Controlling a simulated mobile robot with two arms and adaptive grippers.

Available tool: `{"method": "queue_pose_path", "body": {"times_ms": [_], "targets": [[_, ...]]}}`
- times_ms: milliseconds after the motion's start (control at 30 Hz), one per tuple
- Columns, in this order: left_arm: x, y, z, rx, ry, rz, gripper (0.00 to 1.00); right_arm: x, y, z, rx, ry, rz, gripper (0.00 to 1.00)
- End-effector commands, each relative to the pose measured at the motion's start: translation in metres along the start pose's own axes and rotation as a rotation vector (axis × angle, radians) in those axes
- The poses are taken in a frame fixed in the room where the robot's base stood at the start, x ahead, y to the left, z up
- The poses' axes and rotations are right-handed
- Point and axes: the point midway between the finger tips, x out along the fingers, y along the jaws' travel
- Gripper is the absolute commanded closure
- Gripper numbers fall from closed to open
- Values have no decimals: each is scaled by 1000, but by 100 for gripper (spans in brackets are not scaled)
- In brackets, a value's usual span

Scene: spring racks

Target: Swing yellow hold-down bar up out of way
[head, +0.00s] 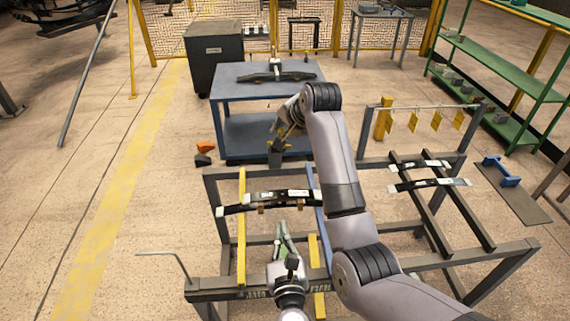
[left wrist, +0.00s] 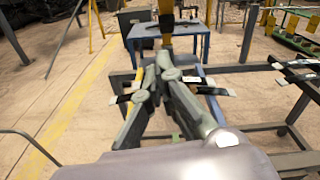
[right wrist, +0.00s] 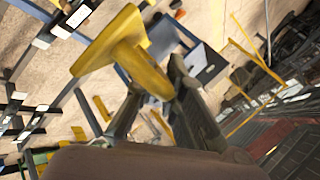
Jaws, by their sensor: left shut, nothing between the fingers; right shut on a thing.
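My right gripper (head: 284,138) is raised above the far side of the near rack, in front of the blue table. In the right wrist view it (right wrist: 155,85) is shut on a yellow piece, the yellow hold-down bar (right wrist: 118,45), which has a wide flat end. In the head view the bar (head: 292,128) is small and partly hidden by my right arm. My left gripper (head: 286,240) is low over the near rack, in front of a dark leaf spring (head: 268,198). Its fingers are together and empty, and they also show in the left wrist view (left wrist: 163,68).
A right rack (head: 465,215) holds more springs, with yellow tags hanging behind. The blue table (head: 235,92) bears another spring. A green shelf (head: 500,65) stands far right. Floor on the left is mostly clear.

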Motion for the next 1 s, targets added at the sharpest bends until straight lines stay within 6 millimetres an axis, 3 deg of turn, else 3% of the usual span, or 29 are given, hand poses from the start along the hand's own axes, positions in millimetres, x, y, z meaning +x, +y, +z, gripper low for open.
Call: {"method": "queue_pose_path", "body": {"times_ms": [33,100,200,367,800,1000], "targets": [[-4,-10,24,41,-62,-12,100,0,-3,4,-3,-7,-6,100],[-10,-19,47,89,-124,-17,100,0,-3,4,-3,-7,-6,100],[-15,-26,67,130,-180,-19,100,0,-3,4,-3,-7,-6,100],[-6,-29,78,147,-203,-17,100,0,-3,4,-2,-7,-6,100],[81,-32,94,147,-200,-17,100,0,-3,4,-3,-7,-7,100],[97,-35,116,142,-198,-19,100,0,-3,4,-3,-7,-7,100]]}}
